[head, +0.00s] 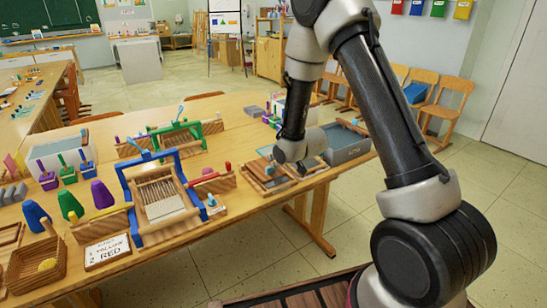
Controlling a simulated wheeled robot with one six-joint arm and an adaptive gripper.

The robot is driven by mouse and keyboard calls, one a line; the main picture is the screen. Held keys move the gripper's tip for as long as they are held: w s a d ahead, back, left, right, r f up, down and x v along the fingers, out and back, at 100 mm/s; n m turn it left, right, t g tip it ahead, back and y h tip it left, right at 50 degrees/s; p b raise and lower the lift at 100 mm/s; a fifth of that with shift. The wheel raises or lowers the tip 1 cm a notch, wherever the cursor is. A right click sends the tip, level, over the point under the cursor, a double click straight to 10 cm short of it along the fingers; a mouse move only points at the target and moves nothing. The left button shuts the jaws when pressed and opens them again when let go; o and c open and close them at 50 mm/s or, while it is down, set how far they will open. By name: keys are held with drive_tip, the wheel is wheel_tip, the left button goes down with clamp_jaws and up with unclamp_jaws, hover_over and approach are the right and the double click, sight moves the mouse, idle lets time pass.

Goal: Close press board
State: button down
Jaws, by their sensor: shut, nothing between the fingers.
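A flat wooden press board (264,186) lies near the front right edge of the table. A second wooden board or frame (310,168) lies just right of it, partly behind my wrist. My gripper (270,168) points down at the press board, low over it. Its fingers are small, dark and largely hidden by the wrist, and I see nothing held. They look shut. I cannot tell whether they touch the board, or how far its upper part is folded.
A blue loom (133,200) and a green loom (175,137) stand left of the press board on the wooden table (232,217). A grey tray (350,155) sits at the right end.

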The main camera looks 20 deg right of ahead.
drive_tip(key=shift+s+d+f, duration=0.15)
drive_tip(key=shift+s+f, duration=0.2)
drive_tip(key=shift+f, duration=0.4)
